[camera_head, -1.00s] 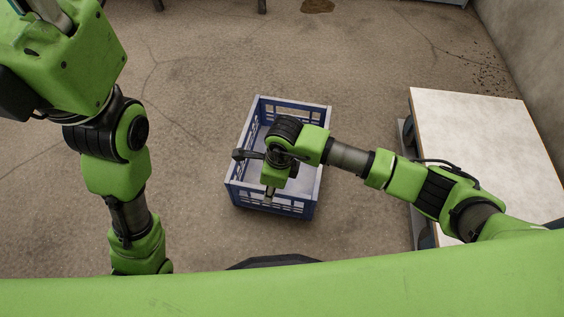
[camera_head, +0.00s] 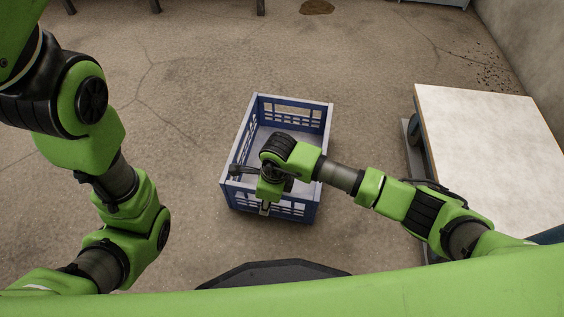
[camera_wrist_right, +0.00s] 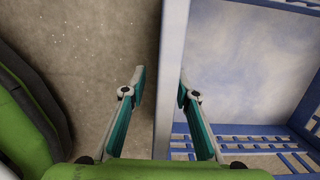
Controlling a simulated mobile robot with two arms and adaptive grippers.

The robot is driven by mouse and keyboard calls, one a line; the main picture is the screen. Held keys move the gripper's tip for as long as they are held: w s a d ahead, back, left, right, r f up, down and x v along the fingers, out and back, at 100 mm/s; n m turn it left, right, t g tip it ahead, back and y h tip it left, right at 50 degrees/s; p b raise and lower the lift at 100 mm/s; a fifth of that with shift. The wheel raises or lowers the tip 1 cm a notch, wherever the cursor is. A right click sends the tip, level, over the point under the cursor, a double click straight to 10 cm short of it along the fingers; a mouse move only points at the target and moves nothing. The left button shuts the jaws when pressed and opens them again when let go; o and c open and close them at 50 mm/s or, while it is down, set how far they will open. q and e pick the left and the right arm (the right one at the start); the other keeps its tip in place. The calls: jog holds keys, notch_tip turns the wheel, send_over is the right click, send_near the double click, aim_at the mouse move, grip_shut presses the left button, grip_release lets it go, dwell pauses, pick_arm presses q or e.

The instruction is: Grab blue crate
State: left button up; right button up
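The blue crate (camera_head: 312,208) stands on the floor in the middle of the head view. It has slotted blue walls, a pale rim and a pale inner bottom, and looks empty. My right gripper (camera_head: 265,207) points down at the crate's near wall. In the right wrist view my right gripper (camera_wrist_right: 160,78) is open, with one finger on each side of the wall of the crate (camera_wrist_right: 172,35). A gap shows between each finger and the wall. My left arm is at the left of the head view; its gripper is out of frame.
A white-topped cart or table (camera_head: 490,135) stands to the right of the crate. The concrete floor (camera_head: 180,90) is clear to the left of and behind the crate. A wall (camera_head: 535,50) closes off the far right.

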grip_shut()
jog(key=shift+w+r, duration=0.1)
dwell(0.3)
